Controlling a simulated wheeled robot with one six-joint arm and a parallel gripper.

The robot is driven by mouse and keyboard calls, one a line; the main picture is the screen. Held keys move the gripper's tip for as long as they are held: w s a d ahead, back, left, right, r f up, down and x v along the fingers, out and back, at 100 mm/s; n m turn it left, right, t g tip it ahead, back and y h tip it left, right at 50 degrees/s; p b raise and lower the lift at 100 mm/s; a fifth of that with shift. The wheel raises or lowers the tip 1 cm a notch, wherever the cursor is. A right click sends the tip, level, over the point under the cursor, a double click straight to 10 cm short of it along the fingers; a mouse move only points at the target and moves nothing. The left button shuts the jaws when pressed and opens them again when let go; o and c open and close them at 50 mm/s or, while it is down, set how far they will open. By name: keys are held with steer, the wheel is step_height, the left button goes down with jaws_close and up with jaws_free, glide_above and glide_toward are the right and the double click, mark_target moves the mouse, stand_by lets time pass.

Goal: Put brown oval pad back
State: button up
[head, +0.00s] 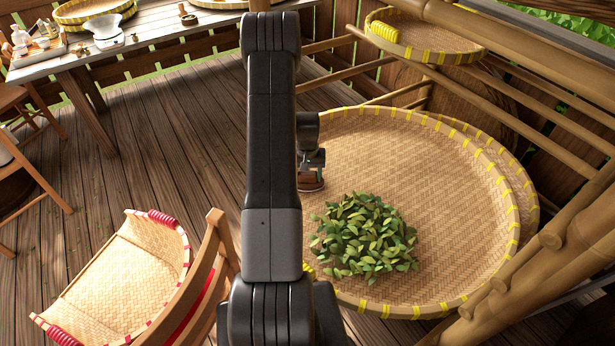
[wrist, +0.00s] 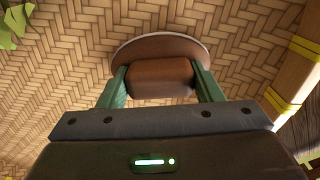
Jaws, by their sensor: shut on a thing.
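The brown oval pad (wrist: 160,48) is in the wrist view, with a pale rim and a brown block handle (wrist: 160,77) on its near side. My gripper (wrist: 161,78) has its two green fingers on either side of that handle and is shut on it. In the head view, my gripper (head: 312,172) is just right of my arm, with the pad (head: 311,185) below it. They are at the left part of the large round woven tray (head: 455,190). Whether the pad touches the weave is hard to tell. My arm hides part of the tray's left side.
A heap of green leaves (head: 366,237) lies on the tray's near left. A smaller woven tray (head: 430,38) sits on the bamboo rack at the upper right. A red-trimmed basket (head: 125,265) is at the lower left. A wooden table (head: 150,28) with items stands at the back left.

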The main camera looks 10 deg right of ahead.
steer(key=shift+f+b, duration=0.2)
steer(key=shift+b, duration=0.1)
steer(key=o, duration=1.6)
steer(key=shift+r+p, duration=0.2)
steer(key=shift+p, duration=0.25)
steer(key=shift+r+p, duration=0.3)
steer(key=shift+p, duration=0.05)
steer(key=r+p, duration=0.1)
steer(key=r, duration=0.3)
steer(key=r+p, duration=0.2)
steer(key=r, duration=0.2)
steer(key=r+p, duration=0.1)
steer(key=r, duration=0.4)
steer(key=shift+w+a+p, duration=0.2)
steer(key=shift+w+p, duration=0.05)
steer(key=shift+p, duration=0.15)
